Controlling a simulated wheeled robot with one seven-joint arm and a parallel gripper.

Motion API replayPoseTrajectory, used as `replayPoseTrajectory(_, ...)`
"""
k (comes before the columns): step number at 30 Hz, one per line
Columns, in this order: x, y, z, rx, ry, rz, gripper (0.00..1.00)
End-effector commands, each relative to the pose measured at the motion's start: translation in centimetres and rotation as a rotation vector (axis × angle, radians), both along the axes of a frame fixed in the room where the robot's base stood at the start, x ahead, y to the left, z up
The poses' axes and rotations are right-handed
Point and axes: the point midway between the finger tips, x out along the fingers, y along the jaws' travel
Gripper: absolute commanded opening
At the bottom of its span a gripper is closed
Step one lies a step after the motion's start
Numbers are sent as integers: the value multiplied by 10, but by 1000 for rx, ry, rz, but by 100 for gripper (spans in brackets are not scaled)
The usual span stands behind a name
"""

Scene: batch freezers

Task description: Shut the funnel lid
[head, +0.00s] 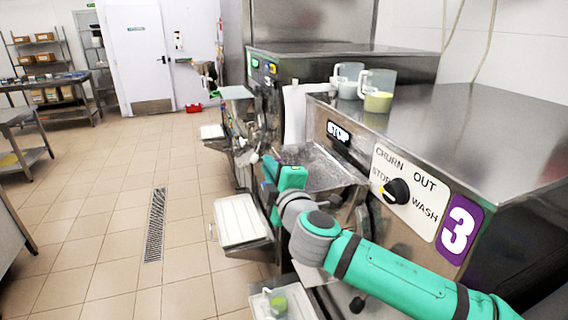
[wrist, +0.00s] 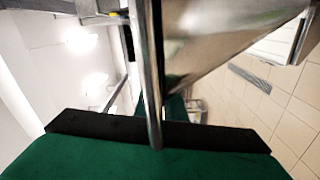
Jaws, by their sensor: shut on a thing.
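The funnel lid (head: 318,166) seems to be the scuffed metal panel on the front of the machine marked 3 in the head view. It juts outward, and its exact angle is hard to tell. My gripper (head: 270,172) is at its left edge, in front of the machine. In the wrist view a thin metal bar (wrist: 152,75) runs down between the black-padded near finger and the far green finger, and my gripper is shut on it. A shiny metal surface (wrist: 225,30) slopes away beside the bar. In the head view my gripper hides where the bar joins the lid.
A dial panel (head: 396,190) and a purple 3 sign are on the machine's front. Clear jugs (head: 378,90) stand on its top. White trays (head: 240,220) jut out low at the front. Another machine stands beyond. The tiled floor (head: 110,210) on the left is open, with a drain grate.

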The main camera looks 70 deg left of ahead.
Motion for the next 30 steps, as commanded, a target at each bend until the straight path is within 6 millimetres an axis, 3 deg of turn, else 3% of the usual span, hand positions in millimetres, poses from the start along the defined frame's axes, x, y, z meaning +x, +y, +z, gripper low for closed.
replayPoseTrajectory(17, -4, 4, -8, -10, -13, 6, 0)
replayPoseTrajectory(18, -4, 4, -8, -10, -13, 5, 19)
replayPoseTrajectory(19, -4, 4, -8, -9, -14, 5, 26)
replayPoseTrajectory(30, -6, 0, -5, -3, -18, 10, 26)
